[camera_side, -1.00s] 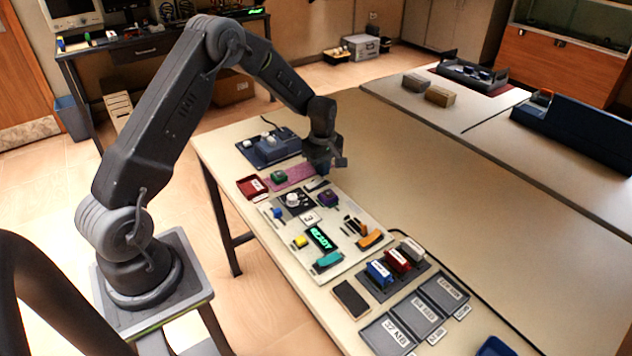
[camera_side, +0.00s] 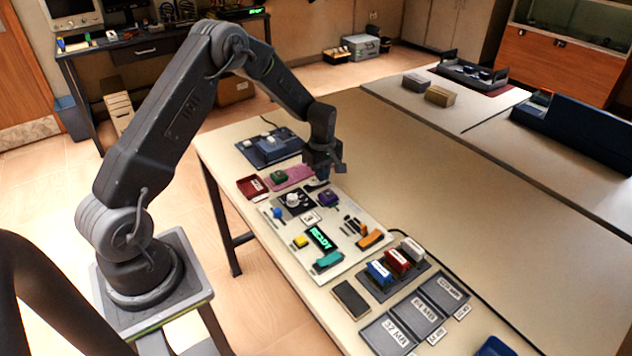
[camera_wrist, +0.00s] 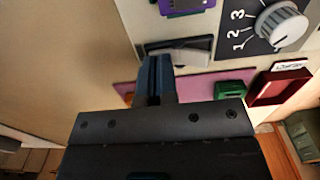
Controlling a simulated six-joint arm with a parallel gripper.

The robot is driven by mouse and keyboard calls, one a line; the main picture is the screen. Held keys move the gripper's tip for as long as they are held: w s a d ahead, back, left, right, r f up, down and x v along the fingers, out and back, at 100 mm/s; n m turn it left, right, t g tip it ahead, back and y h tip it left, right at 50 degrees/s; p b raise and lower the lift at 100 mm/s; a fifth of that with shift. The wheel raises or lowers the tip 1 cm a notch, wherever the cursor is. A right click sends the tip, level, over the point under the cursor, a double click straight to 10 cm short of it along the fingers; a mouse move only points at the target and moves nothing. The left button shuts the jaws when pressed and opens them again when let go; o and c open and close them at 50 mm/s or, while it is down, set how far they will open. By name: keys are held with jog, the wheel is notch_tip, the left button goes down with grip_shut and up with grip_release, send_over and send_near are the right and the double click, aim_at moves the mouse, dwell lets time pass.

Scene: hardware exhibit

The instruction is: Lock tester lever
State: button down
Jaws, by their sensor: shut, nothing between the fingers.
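The tester panel (camera_side: 345,268) lies on the near table, with a dial, a green READY display (camera_side: 322,239) and several coloured controls. A dark, flat lever-like piece with a grey face (camera_wrist: 188,48) is at the panel's far edge in the wrist view; I cannot be sure it is the lever. My gripper (camera_side: 321,179) is shut and empty, low over that far edge. In the wrist view its blue-grey fingertips (camera_wrist: 156,66) are together, right beside the left end of the dark piece. Whether they touch it is unclear. In the side view my gripper partly hides this piece.
The white numbered dial (camera_wrist: 282,27) and purple block (camera_wrist: 186,5) are close by. A pink mat (camera_side: 289,177) with a green block (camera_side: 278,176), a red tray (camera_side: 251,187) and a blue device (camera_side: 270,147) lie beyond.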

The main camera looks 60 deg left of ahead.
jog(key=shift+r, duration=3.55)
jog(key=s+d+r+m+t, duration=0.1)
jog(key=s+d+r+m, duration=0.35)
jog(key=r, duration=0.35)
jog(key=s+d+r+m+t, duration=0.2)
jog(key=s+d+r+m, duration=0.3)
jog(key=r, duration=0.3)
jog(key=s+d+r+m+t, duration=0.1)
jog(key=s+d+m, duration=0.3)
jog(key=s, duration=0.5)
jog(key=s+d+r+m+t, duration=0.1)
jog(key=s+d+r+m, duration=0.2)
jog(key=s, duration=0.6)
jog(key=shift+d+m+t, duration=0.3)
jog(key=shift+d+m, duration=0.15)
jog(key=shift+m, duration=0.3)
